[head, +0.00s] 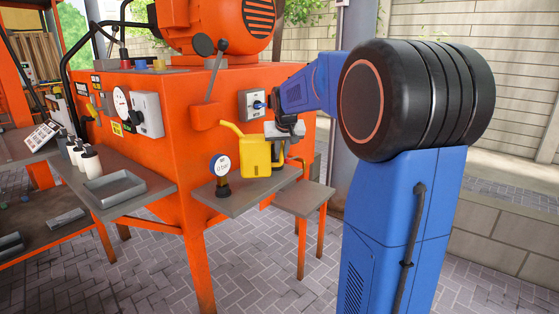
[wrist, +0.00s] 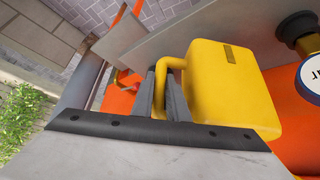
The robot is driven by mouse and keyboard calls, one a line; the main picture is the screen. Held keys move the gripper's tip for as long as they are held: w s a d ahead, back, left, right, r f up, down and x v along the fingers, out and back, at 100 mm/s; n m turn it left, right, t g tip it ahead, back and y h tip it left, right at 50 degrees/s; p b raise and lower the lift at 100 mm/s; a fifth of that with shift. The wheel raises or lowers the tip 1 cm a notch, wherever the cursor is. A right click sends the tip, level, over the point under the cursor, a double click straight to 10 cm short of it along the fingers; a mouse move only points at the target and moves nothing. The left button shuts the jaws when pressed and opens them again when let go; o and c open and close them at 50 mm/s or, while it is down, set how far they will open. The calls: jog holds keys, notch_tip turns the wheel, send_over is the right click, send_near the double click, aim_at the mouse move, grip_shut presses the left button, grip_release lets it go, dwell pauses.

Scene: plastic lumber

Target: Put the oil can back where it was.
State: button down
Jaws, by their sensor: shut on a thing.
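The oil can (head: 256,157) is yellow with a thin spout pointing up to the left. It appears upright at the grey shelf on the orange machine, just right of the pressure gauge. Whether its base touches the shelf I cannot tell. My gripper (head: 284,140) is at the can's right side. In the wrist view the fingers (wrist: 168,95) are shut on the handle of the yellow can (wrist: 230,85). The can's far side and spout are hidden there.
A pressure gauge (head: 221,170) stands on the grey shelf (head: 236,202), left of the can. A lower grey shelf (head: 304,198) is at the right. A grey tray (head: 114,188) and white bottles (head: 91,160) stand on the left shelf. A lever (head: 214,75) rises above the can.

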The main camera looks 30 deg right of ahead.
aim_at(280, 161)
jog(key=shift+w+a+f, duration=0.1)
jog(key=shift+w+f, duration=0.1)
jog(key=shift+f, duration=0.5)
jog(key=shift+w+a+f, duration=0.1)
jog(key=shift+w+f, duration=0.05)
jog(key=shift+f, duration=0.75)
jog(key=c, duration=1.7)
grip_release()
jog(key=v, duration=1.2)
jog(key=shift+r, duration=0.1)
jog(key=s+a+f+n+y, duration=0.1)
jog(key=s+a+f, duration=0.5)
jog(key=s, duration=0.5)
jog(key=s+a+f+n+y, duration=0.1)
jog(key=s+a+f+n, duration=0.1)
jog(key=s+a+f, duration=0.4)
jog(key=s+a+f+n+g, duration=0.1)
jog(key=s+a+f, duration=0.5)
jog(key=s, duration=1.1)
jog(key=shift+s+a+f+n+y, duration=0.1)
jog(key=shift+a+f+n+y, duration=0.1)
jog(key=shift+a, duration=0.4)
jog(key=shift+a+f+n+y, duration=0.2)
jog(key=shift+a, duration=0.35)
